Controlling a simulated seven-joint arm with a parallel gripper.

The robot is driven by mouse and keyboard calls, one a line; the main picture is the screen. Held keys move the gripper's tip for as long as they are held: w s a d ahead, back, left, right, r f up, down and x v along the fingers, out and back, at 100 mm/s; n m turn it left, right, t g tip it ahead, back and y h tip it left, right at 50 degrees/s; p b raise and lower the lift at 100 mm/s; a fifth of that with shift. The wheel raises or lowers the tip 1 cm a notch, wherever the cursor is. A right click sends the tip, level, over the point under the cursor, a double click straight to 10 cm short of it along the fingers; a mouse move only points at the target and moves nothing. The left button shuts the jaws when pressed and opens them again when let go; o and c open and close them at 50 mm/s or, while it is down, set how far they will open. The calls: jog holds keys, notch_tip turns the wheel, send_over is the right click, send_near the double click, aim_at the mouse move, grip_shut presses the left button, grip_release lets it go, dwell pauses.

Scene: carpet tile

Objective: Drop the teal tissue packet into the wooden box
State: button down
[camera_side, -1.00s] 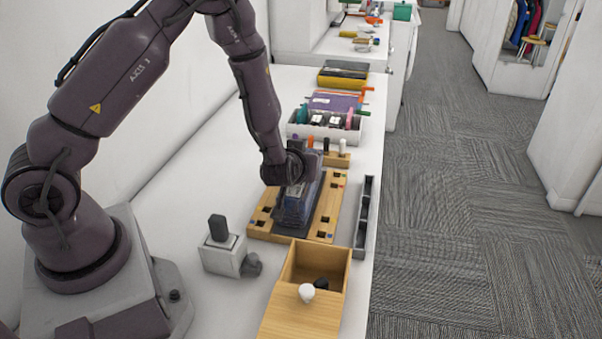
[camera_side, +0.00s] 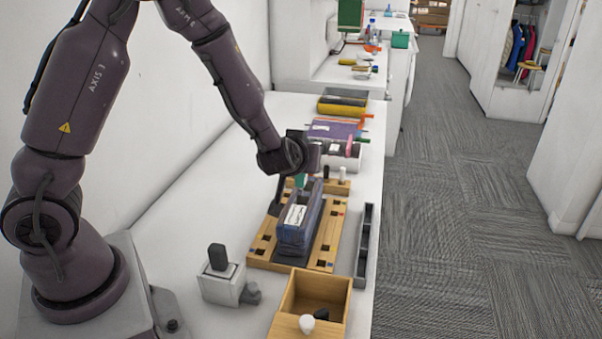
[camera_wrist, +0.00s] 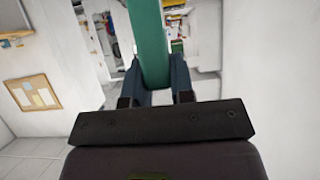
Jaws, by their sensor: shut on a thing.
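The teal tissue packet (camera_wrist: 148,42) is between the two fingers of my gripper (camera_wrist: 153,75) in the wrist view, and the gripper is shut on it. In the side view my gripper (camera_side: 292,176) is above a dark blue holder, with a small part of the teal packet (camera_side: 300,181) showing below the wrist. The rest of the packet is hard to make out there. The wooden box (camera_side: 344,292) stands nearer the camera, apart from the gripper. Its top is partly open, and a lid with a white knob (camera_side: 307,324) covers its near part.
The dark blue holder (camera_side: 298,225) with a white label stands on a wooden board (camera_side: 328,240) with square holes. A narrow grey tray (camera_side: 364,250) lies to the right. A white block with a dark top (camera_side: 219,270) is left of the box.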

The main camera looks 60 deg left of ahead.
jog(key=shift+r, duration=0.9)
jog(key=d+m+t+h, duration=0.2)
jog(key=d+m, duration=0.1)
jog(key=d, duration=1.3)
jog(key=s+d, duration=0.6)
jog(key=d, duration=0.2)
jog(key=s+f+n+g+y, duration=0.2)
jog(key=s+f+n, duration=0.1)
jog(key=f, duration=0.3)
jog(key=shift+s+a, duration=0.3)
jog(key=shift+s, duration=0.4)
